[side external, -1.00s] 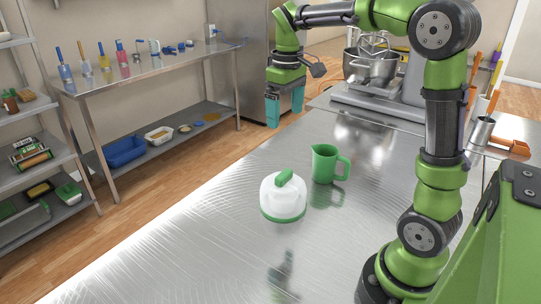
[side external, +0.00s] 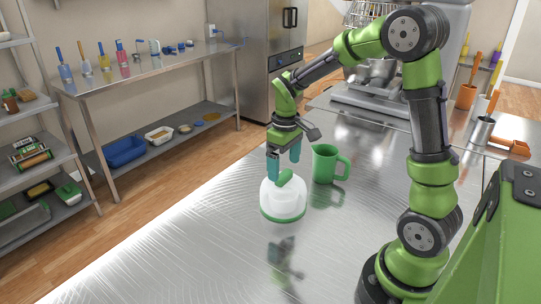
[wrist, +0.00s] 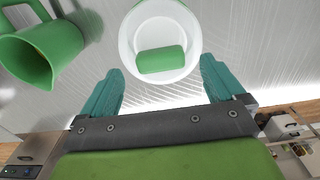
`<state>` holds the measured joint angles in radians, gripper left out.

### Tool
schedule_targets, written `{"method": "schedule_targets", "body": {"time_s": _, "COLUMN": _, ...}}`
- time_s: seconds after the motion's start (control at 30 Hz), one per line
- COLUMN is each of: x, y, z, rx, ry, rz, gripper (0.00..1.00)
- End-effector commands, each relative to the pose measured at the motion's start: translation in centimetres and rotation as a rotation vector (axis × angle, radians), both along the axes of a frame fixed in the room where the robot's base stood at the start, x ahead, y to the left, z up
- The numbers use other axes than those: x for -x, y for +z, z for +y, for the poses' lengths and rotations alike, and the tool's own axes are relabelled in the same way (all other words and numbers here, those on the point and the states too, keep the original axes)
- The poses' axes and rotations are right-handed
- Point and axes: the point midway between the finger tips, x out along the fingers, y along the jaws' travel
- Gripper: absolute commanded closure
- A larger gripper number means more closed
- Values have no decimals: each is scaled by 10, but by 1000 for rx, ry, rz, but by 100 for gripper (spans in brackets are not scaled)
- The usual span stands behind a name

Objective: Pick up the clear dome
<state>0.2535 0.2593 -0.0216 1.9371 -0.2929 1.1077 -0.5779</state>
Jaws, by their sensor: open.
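The clear dome (side external: 283,202) stands upright on the metal table. It looks whitish and translucent, with a green base rim and a green handle (side external: 285,177) on top. In the wrist view the dome (wrist: 128,45) is at the top centre, with its green handle (wrist: 162,59) lying across it. My gripper (side external: 284,164) is open just above the dome, its teal fingers pointing down close to the handle. In the wrist view my gripper's fingers (wrist: 162,88) are spread wide, with nothing between their tips; the handle is just beyond them.
A green pitcher (side external: 325,165) stands on the table (side external: 190,225) close behind and right of the dome; it also shows in the wrist view (wrist: 45,50). A mixer (side external: 375,95) stands on the counter behind. The table's front left is clear.

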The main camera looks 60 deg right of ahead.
Motion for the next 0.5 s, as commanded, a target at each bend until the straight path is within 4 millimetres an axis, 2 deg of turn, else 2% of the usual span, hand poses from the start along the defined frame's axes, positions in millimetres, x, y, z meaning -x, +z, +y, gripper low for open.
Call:
{"method": "schedule_targets", "body": {"time_s": 0.1, "x": 1, "y": -17, "z": 0, "rx": 0, "ry": 0, "rz": 3, "gripper": 4}}
{"method": "schedule_targets", "body": {"time_s": 0.2, "x": 0, "y": -24, "z": 1, "rx": -1, "ry": 0, "rz": 1, "gripper": 4}}
{"method": "schedule_targets", "body": {"time_s": 0.43, "x": 0, "y": -25, "z": 1, "rx": 0, "ry": 0, "rz": 0, "gripper": 4}}
{"method": "schedule_targets", "body": {"time_s": 0.5, "x": 0, "y": -25, "z": 0, "rx": 0, "ry": 0, "rz": 0, "gripper": 13}}
